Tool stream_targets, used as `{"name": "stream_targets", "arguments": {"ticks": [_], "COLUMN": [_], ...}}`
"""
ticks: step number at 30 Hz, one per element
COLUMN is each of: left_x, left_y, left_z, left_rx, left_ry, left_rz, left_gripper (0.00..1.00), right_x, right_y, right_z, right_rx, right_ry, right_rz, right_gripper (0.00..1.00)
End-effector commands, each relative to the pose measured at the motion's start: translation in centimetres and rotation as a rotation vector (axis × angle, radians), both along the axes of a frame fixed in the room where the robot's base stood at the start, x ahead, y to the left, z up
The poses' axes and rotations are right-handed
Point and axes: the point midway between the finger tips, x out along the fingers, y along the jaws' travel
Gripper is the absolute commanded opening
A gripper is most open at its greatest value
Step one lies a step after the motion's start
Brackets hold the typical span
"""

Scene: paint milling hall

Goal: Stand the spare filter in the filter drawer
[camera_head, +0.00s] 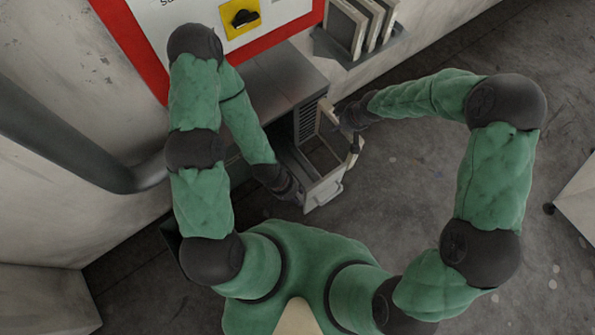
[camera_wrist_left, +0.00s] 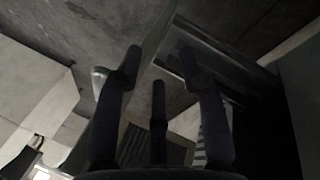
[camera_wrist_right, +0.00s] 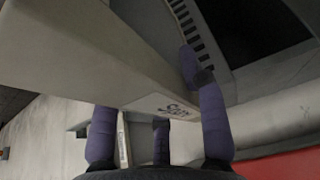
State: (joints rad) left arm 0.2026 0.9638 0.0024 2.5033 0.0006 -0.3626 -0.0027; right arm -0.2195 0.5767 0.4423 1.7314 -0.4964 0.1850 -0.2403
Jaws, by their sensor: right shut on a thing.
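The spare filter (camera_head: 327,118), a pale framed panel, is held at the right side of the open filter drawer (camera_head: 325,190). I cannot tell whether it is inside the drawer or just above it. In the right wrist view the filter (camera_wrist_right: 90,60) fills the upper left, with a printed label on its edge. My right gripper (camera_head: 350,118) is shut on it; a finger shows on each side. My left gripper (camera_head: 294,192) is beside the left end of the drawer front. Its fingers are apart and empty in the left wrist view (camera_wrist_left: 162,65).
The drawer sticks out of a grey metal cabinet (camera_head: 272,82) with a slotted side. A wall rack (camera_head: 365,48) holds several pale framed filters at the top. A thick pipe (camera_head: 60,150) runs along the left. Floor right of the drawer is clear.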

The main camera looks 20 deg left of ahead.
Motion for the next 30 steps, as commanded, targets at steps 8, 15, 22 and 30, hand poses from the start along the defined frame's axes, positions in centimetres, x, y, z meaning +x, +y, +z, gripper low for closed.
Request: {"name": "stream_targets", "arguments": {"ticks": [8, 15, 22, 30], "left_x": [0.0, 0.0, 0.0, 0.0], "left_y": [0.0, 0.0, 0.0, 0.0], "left_z": [-2.4, -5.5, -8.2, -9.4], "left_rx": [0.000, 0.000, 0.000, 0.000], "left_ry": [0.000, 0.000, 0.000, 0.000], "left_rz": [0.000, 0.000, 0.000, 0.000], "left_gripper": [0.40, 0.40, 0.40, 0.40], "right_x": [-1.6, -4.2, -6.0, -6.8], "right_y": [2.9, 7.2, 10.1, 11.6], "right_z": [-2.0, -4.3, -7.7, -9.3], "right_rx": [0.000, -0.001, 0.000, 0.000], "right_ry": [-0.005, -0.004, -0.002, -0.003], "right_rz": [0.020, 0.019, 0.015, 0.012], "right_gripper": [0.00, 0.00, 0.00, 0.00]}}
